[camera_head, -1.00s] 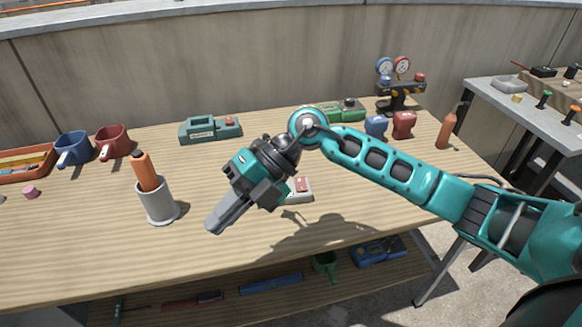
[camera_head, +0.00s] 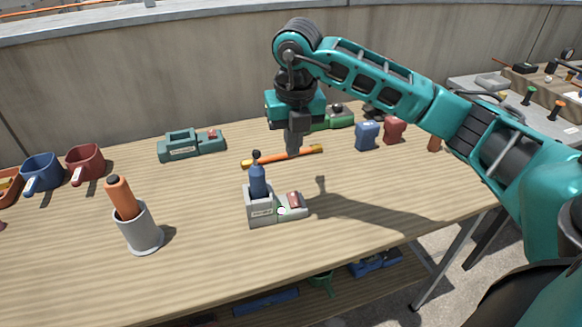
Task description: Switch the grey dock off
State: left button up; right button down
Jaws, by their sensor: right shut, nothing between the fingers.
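The grey dock (camera_head: 261,214) stands near the middle of the wooden table. A dark blue object with a black top (camera_head: 258,180) stands upright in its holder. A low pale part on the dock's right side carries a red switch (camera_head: 293,199); whether it is on or off is too small to tell. My right gripper (camera_head: 294,153) points down, shut and empty, above and behind the dock and apart from it. My left gripper is not in view.
An orange bar (camera_head: 284,156) lies behind the dock. A green dock (camera_head: 191,145) and another green device (camera_head: 336,118) stand farther back. A grey cup (camera_head: 141,232) holds an orange-handled tool. Blue (camera_head: 367,136) and red (camera_head: 394,130) items stand right. The front right tabletop is clear.

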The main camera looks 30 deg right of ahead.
aim_at(290, 195)
pick_arm(q)
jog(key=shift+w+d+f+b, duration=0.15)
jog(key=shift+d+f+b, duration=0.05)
jog(key=shift+b, duration=0.25)
pick_arm(e)
jog(key=f, duration=0.4)
jog(key=w+f, duration=0.1)
jog(key=f, duration=0.8)
jog(key=shift+w+d+f, duration=0.15)
jog(key=shift+w+d, duration=0.1)
